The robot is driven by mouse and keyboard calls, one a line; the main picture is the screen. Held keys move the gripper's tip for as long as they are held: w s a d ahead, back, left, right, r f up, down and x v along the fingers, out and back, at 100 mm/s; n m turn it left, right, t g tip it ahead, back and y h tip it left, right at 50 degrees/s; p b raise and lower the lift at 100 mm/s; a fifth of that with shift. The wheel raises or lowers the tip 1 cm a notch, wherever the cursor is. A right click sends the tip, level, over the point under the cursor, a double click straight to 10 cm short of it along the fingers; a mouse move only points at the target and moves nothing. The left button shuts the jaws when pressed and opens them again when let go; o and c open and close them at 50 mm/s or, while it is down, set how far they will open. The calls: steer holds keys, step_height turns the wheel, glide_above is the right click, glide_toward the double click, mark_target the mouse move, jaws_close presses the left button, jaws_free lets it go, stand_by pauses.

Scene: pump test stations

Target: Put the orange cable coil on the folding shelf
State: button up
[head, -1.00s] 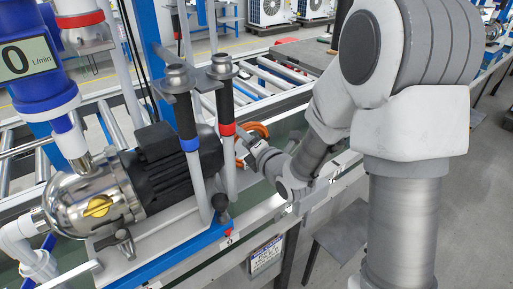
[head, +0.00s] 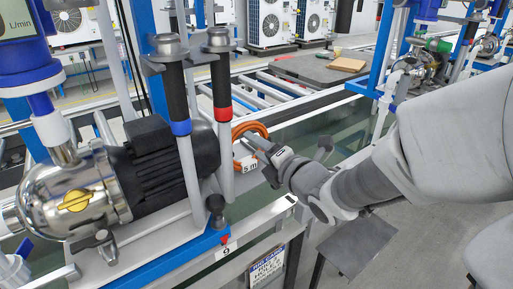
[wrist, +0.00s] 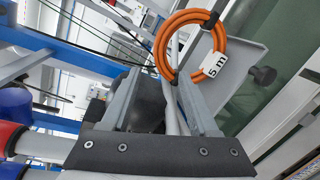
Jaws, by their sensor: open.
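The orange cable coil (head: 237,131) is upright beside the pump's posts in the head view, partly hidden by a post and my gripper. It carries a white "5 m" tag (wrist: 216,66). In the wrist view the coil (wrist: 163,42) lies just beyond my fingertips, its lower edge near the gap between them. My gripper (wrist: 162,80) is open; I cannot tell whether a finger touches the coil. It also shows at the coil's right side in the head view (head: 253,143). A flat grey plate (head: 352,246) at the bench's front may be the folding shelf; I cannot be sure.
The pump with its black motor (head: 165,160) and upright posts stands close left of my gripper. A grey panel with a black knob (wrist: 263,76) is right of the coil in the wrist view. A roller conveyor (head: 285,85) runs behind. Grey floor is open at right.

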steer(key=shift+s+d+b, duration=0.2)
steer(key=shift+s+b, duration=0.1)
steer(key=shift+b, duration=0.2)
steer(key=s+d+m+g+h, duration=0.3)
steer(key=s+d+m+h, duration=0.4)
steer(key=d+m, duration=0.65)
steer(key=s+a+f+m+g, duration=0.1)
steer(key=s+m+g, duration=0.2)
steer(key=s+m, duration=0.4)
steer(key=s+a+f+m+g, duration=0.1)
steer(key=s+a+m+g, duration=0.1)
steer(key=s+m, duration=0.5)
steer(key=shift+s+f+m+g+h, duration=0.3)
steer(key=shift+s+m+g, duration=0.05)
steer(key=shift+s+g, duration=0.05)
